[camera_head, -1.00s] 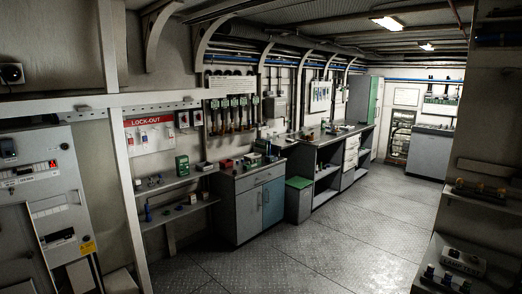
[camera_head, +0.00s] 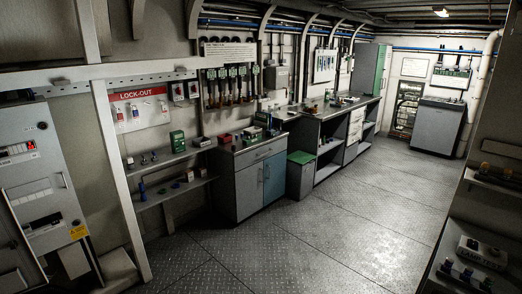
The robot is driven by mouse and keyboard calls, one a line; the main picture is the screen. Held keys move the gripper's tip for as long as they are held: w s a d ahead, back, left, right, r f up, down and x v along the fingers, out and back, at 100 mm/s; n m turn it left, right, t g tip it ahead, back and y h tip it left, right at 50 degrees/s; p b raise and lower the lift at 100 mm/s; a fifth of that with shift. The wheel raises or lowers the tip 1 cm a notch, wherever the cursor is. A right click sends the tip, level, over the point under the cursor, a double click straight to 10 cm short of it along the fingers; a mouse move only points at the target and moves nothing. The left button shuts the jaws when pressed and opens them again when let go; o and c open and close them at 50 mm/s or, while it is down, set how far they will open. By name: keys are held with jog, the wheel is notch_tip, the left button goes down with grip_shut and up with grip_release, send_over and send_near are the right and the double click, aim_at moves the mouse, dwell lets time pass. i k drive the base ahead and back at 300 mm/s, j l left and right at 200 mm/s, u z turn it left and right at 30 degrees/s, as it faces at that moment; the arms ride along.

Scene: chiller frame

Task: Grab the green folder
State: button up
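I cannot make out a green folder for certain in the head view. Green things that show are a small green box (camera_head: 177,142) on the upper wall shelf and a grey bin with a green lid (camera_head: 301,158) beside the workbench. A small green item (camera_head: 262,118) lies on the grey cabinet's top, too small to identify. A tall cabinet with a green side (camera_head: 384,75) stands at the back. My gripper is not in view.
A wide metal floor (camera_head: 310,230) is clear in the middle. A grey cabinet (camera_head: 237,192), a long workbench (camera_head: 322,150) and wall shelves (camera_head: 160,160) line the left. A shelf unit (camera_head: 480,240) edges the right. A grey console (camera_head: 437,127) stands at the back.

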aim_at(262, 116)
jog(key=i, duration=2.85)
jog(key=i+j, duration=0.1)
jog(key=i, duration=2.75)
jog(key=i+j+z, duration=0.1)
jog(key=i+z, duration=0.35)
jog(key=i, duration=0.35)
